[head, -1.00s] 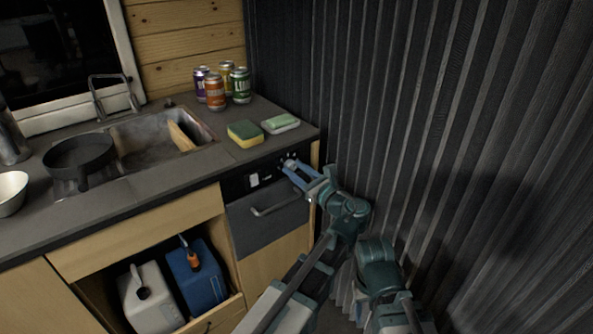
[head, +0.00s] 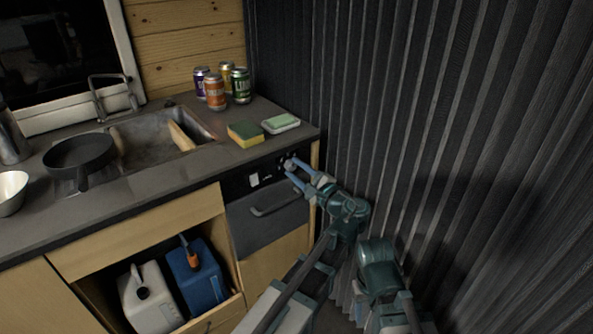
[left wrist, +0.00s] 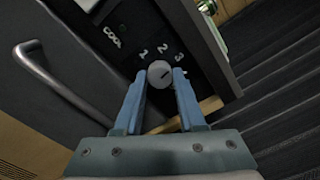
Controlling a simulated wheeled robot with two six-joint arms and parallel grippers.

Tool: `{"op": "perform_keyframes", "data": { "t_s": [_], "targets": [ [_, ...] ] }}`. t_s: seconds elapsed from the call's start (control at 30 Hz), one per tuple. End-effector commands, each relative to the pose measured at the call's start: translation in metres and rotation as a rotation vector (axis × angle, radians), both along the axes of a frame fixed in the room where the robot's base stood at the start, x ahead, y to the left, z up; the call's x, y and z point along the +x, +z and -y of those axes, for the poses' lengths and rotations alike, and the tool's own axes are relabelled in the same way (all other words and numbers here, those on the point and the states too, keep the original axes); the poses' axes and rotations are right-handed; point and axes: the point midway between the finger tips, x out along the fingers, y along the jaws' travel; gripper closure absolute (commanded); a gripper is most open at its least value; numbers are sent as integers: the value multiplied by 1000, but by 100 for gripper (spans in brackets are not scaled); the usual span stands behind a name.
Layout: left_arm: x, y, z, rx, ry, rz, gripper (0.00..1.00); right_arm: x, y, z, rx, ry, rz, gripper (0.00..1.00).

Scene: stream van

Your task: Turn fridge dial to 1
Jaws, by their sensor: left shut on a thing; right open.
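The fridge dial is a small round pale knob (left wrist: 160,73) with a short dark mark, on the fridge's dark control panel (head: 235,187). In the left wrist view, printed digits including 2 and 3 sit around its far side. I cannot tell which digit the mark points to. My left gripper (left wrist: 160,80) has its two blue fingers on either side of the dial and is shut on it. In the head view my left gripper (head: 291,168) reaches the panel's right end, and the fingers partly cover the dial. My right gripper is not in view.
The fridge drawer front (head: 265,228) with its bar handle (head: 280,204) is below the panel. A sponge (head: 245,134), a soap dish (head: 281,123) and several cans (head: 215,93) stand on the counter above. A ribbed dark wall (head: 400,120) closes in on the right.

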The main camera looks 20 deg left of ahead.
Motion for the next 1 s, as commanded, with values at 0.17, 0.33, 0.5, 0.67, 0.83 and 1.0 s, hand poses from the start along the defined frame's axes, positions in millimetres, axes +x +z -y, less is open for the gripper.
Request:
{"op": "perform_keyframes", "data": {
  "t_s": [0.17, 0.33, 0.5, 0.67, 0.83, 1.0],
  "targets": [
    [-1, -1, 0, -105, 1, 132, 100, 0, 0, 0, 0, 0, 0, 50],
    [-1, -1, 0, -204, 1, 259, 100, 0, 0, 0, 0, 0, 0, 50],
    [-1, -1, 0, -304, 1, 387, 100, 0, -1, 0, 0, 0, 0, 50],
    [-1, -1, 0, -398, 1, 506, 100, 0, -1, 0, 0, 0, 0, 50],
    [-1, -2, 0, -497, 1, 633, 100, 0, -1, 0, 0, 0, 0, 50],
    [-1, -2, 0, -596, 3, 760, 100, 0, -1, 0, 0, 0, 0, 50]
  ]
}}
